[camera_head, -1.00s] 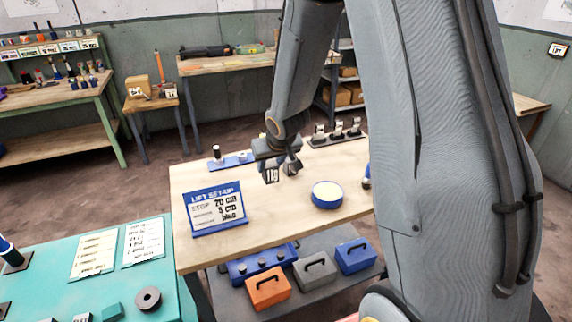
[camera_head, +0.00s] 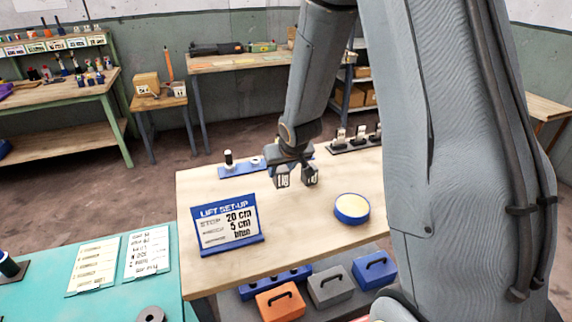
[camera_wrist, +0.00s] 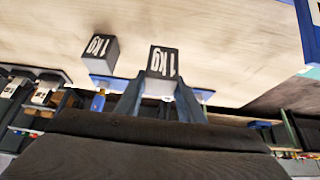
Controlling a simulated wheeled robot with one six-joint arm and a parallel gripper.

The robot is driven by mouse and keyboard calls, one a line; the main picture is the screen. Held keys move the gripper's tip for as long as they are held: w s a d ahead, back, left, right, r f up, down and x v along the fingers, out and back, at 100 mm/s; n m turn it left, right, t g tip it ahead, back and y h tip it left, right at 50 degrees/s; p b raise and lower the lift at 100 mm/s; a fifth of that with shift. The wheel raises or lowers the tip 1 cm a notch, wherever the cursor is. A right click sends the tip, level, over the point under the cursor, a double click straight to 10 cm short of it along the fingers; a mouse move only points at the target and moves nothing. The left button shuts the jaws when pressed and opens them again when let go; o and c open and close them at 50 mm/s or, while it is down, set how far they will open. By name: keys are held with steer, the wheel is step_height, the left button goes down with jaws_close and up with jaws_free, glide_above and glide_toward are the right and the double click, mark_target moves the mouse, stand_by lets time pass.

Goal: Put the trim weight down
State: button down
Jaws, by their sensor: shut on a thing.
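My gripper (camera_head: 284,166) is shut on a dark block marked 1 kg, the trim weight (camera_head: 282,181), over the light wooden table (camera_head: 290,225). In the wrist view this trim weight (camera_wrist: 163,62) is between the fingertips (camera_wrist: 158,95), its label facing the camera. A second, similar 1 kg weight (camera_head: 310,175) is close to the right of it in the head view. That second weight also shows in the wrist view (camera_wrist: 98,52), apart from the held one. I cannot tell whether the held weight touches the tabletop.
A blue LIFT SET-UP sign (camera_head: 227,224) stands at front left. A round blue dish with a pale top (camera_head: 352,208) is at right. A blue strip with small parts (camera_head: 243,169) lies behind. Bare wood lies between sign and dish. Toolboxes (camera_head: 331,285) sit on the lower shelf.

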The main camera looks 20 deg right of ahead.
mark_target(281, 180)
steer(key=shift+w+f, duration=0.1)
steer(key=shift+f, duration=1.8)
steer(key=shift+f, duration=0.15)
steer(key=c, duration=1.2)
jaws_free()
